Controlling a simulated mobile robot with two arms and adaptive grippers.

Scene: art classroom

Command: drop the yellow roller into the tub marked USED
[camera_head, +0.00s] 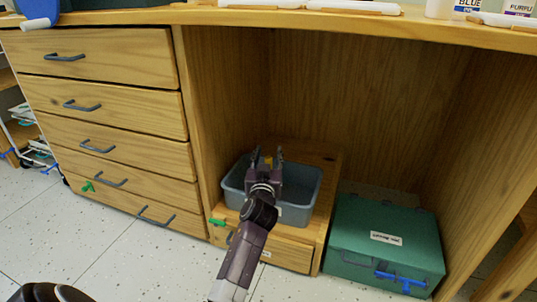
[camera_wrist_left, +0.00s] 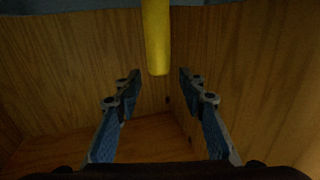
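A grey tub (camera_head: 311,192) stands on a low wooden drawer unit inside the open bay under the counter. My left gripper (camera_head: 267,158) is over the tub, with its two fingers apart. Something small and yellow, seemingly the yellow roller (camera_head: 267,161), shows between the fingertips. In the left wrist view the yellow roller (camera_wrist_left: 157,38) comes down from the top edge between the open fingers (camera_wrist_left: 160,78), with a gap on each side. I cannot tell whether it rests on anything. The arm hides part of the tub's front, and its label cannot be read. My right gripper is out of view.
A green box (camera_head: 385,237) with a label and a blue latch stands on the floor right of the unit. Wooden drawers (camera_head: 110,98) with dark handles are on the left. The counter's edge (camera_head: 300,18) runs above the bay. Speckled floor (camera_head: 130,260) is clear in front.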

